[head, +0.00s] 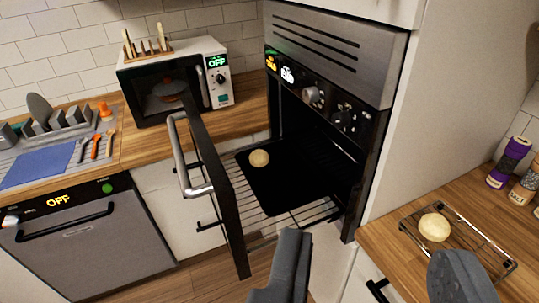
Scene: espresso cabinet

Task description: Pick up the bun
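One pale round bun (259,158) sits on the black baking tray (285,195) in the open oven, near the tray's left side. A second pale bun (434,227) rests on a wire cooling rack (408,222) on the right counter. My gripper (372,270) shows at the bottom, its two dark grey fingers wide apart with nothing between them. It is in front of the oven. The right finger overlaps the rack's near part in the picture and hides some of it.
The oven (330,50) has its door (222,190) swung out to the left, with a long handle (182,165). A microwave (215,85) stands on the back counter. A dishwasher (80,245) is shut at left. Spice jars (509,162) stand behind the cooling rack.

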